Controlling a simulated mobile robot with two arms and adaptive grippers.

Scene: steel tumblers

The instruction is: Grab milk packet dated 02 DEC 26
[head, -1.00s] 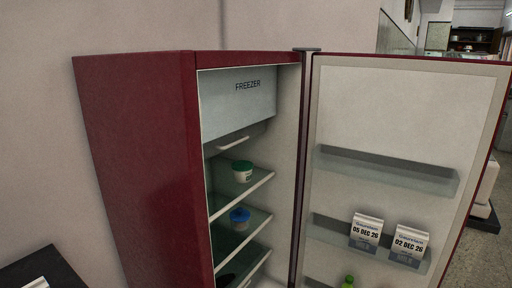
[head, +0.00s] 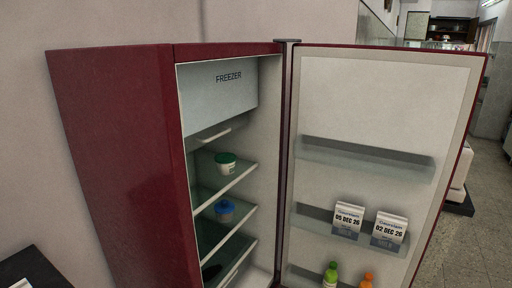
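The milk packet dated 02 DEC 26 (head: 389,230) stands upright in the middle shelf of the open fridge door, at the right in the head view. It is white above and blue-grey below. A similar packet dated 05 DEC 26 (head: 347,220) stands just left of it on the same shelf, with a small gap between them. Neither of my grippers shows in the head view.
The red fridge (head: 118,150) stands open, its door (head: 385,105) swung to the right. A green bottle (head: 330,275) and an orange bottle (head: 366,281) stand in the lower door shelf. Floor shows at far right.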

